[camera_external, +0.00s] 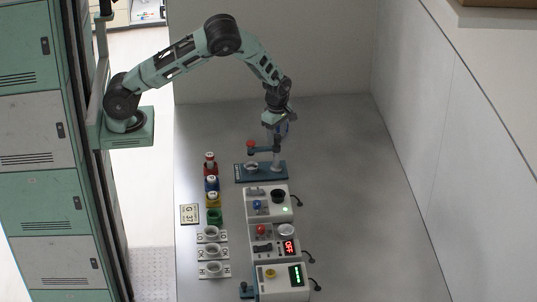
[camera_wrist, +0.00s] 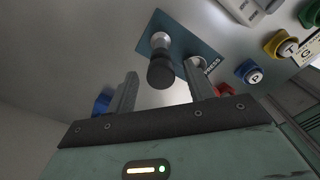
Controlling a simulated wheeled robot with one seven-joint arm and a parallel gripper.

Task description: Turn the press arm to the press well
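The press stands on a blue base plate (camera_external: 276,174) below my gripper (camera_external: 277,127). Its upright post carries a short press arm (camera_external: 262,150) reaching left to a red knob (camera_external: 250,144). The pale ring of the press well (camera_external: 252,167) lies under the knob's side of the arm. In the wrist view, the plate (camera_wrist: 188,43) bears the word PRESS, and a dark cylinder (camera_wrist: 160,72) on a silvery stem shows beyond the gap between my fingers (camera_wrist: 159,88). The fingers are apart; contact cannot be told. The right finger hides part of the press.
Red, blue, yellow and green bottles or cups (camera_external: 212,184) stand left of the press. Ring holders (camera_external: 212,252) sit in front of them. Several white devices (camera_external: 266,204) line up in front of the press. The counter (camera_external: 350,200) is clear at right.

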